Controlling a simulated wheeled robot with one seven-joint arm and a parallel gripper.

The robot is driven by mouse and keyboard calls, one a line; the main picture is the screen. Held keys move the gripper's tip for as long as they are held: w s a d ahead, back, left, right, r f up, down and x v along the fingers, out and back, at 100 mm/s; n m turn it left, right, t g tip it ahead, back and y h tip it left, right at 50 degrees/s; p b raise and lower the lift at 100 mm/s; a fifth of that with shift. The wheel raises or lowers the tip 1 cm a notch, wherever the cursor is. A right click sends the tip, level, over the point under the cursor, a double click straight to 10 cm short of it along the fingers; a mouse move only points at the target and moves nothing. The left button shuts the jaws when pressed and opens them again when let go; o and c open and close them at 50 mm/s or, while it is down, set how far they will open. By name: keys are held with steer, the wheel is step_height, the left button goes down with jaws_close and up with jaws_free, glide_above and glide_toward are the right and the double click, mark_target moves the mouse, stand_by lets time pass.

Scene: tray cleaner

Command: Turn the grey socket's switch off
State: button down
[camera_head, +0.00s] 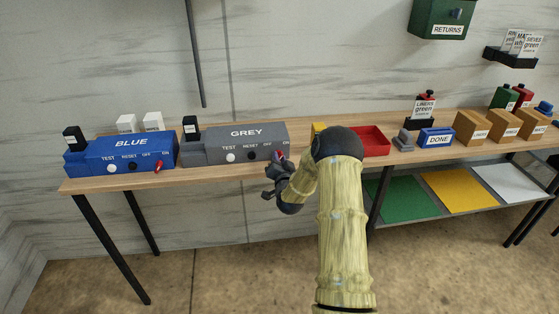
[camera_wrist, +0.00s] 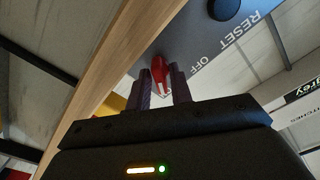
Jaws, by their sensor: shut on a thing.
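The grey socket (camera_head: 235,140) is a sloped box on the wooden table, marked GREY, TEST, RESET, OFF and ON. Its red switch lever (camera_head: 280,153) is at the right end of its front, below the OFF and ON marks. My gripper (camera_head: 276,161) is at this lever, coming from the front right. In the wrist view the two dark fingers are shut on the red lever (camera_wrist: 160,67), one on each side. The OFF mark is beside it there.
The blue socket (camera_head: 120,155), with its own red switch (camera_head: 158,165), stands to the left on the same table (camera_head: 110,183). A red tray (camera_head: 372,140), a blue DONE box (camera_head: 437,138) and orange bins (camera_head: 472,126) stand to the right. Free floor lies in front.

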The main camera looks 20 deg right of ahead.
steer(key=shift+f+n+b, duration=0.1)
steer(key=shift+n+b, duration=0.3)
steer(key=shift+b, duration=0.15)
steer(key=shift+f+n+b, duration=0.1)
steer(key=shift+n+b, duration=0.9)
steer(key=shift+b, duration=0.05)
steer(key=n+b, duration=0.5)
steer(key=shift+a, duration=0.1)
steer(key=n+b, duration=0.3)
steer(key=shift+n+b, duration=1.2)
steer(key=shift+n, duration=0.5)
steer(key=c, duration=1.5)
jaws_free()
steer(key=shift+r, duration=0.2)
steer(key=shift+s, duration=0.1)
